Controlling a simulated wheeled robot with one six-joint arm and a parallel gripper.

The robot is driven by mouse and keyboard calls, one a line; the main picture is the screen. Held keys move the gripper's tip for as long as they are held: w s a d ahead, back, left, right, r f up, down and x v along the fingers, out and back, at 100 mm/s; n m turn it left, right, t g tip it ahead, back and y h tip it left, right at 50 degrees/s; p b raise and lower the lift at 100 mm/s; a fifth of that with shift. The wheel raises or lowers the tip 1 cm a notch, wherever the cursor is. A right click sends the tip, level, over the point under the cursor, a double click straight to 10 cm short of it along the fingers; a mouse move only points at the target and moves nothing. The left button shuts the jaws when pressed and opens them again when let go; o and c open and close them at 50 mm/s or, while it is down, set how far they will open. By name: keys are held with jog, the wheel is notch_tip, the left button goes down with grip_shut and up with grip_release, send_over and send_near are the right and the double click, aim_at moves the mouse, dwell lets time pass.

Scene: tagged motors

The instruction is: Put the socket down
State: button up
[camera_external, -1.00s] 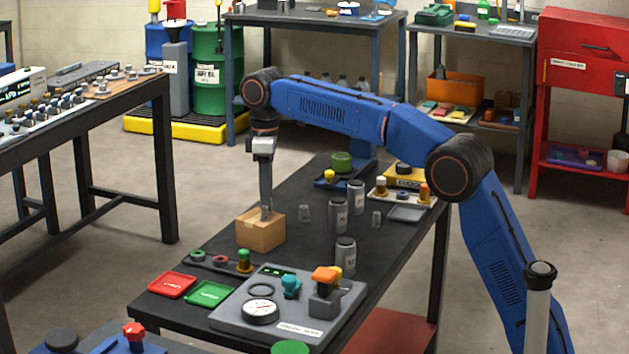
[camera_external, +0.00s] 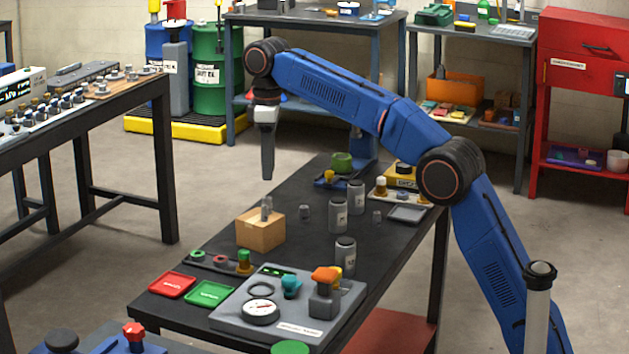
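A small grey metal piece, which looks like the socket (camera_external: 267,207), stands upright at the top of the tan cardboard box (camera_external: 260,234) on the dark workbench. I cannot tell whether it rests on the box or partly inside it. My gripper (camera_external: 267,176) hangs pointing down above the grey piece, clear of it with a visible gap. Its fingers are seen edge-on as one dark bar, so their opening does not show. Nothing is visible hanging from the tips.
Several grey canisters, one marked here (camera_external: 338,214), stand right of the box. A red tray (camera_external: 172,285), a green tray (camera_external: 209,293) and a gauge panel (camera_external: 287,308) lie at the near end. Air around my gripper is clear.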

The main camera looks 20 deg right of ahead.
jog(key=s+d+m+t, duration=0.15)
jog(key=s+d, duration=0.35)
jog(key=d, duration=0.6)
jog(key=s+d+m, duration=0.3)
jog(key=s+d, duration=0.3)
jog(key=d, duration=0.4)
jog(key=s+d+m+t, duration=0.1)
jog(key=s+d+m, duration=0.3)
jog(key=d, duration=0.7)
jog(key=s+d+f+m+t, duration=0.1)
jog(key=s+d+f+m, duration=0.1)
jog(key=s+d+f, duration=0.5)
jog(key=s+d+f+m+t, duration=0.1)
jog(key=s+d+f+m, duration=0.2)
jog(key=s+d+f, duration=0.4)
jog(key=s+f, duration=0.9)
jog(key=s, duration=0.3)
jog(key=shift+s+d+f, duration=0.15)
jog(key=shift+f, duration=0.15)
jog(key=shift+o, duration=0.2)
jog(key=shift+t, duration=0.25)
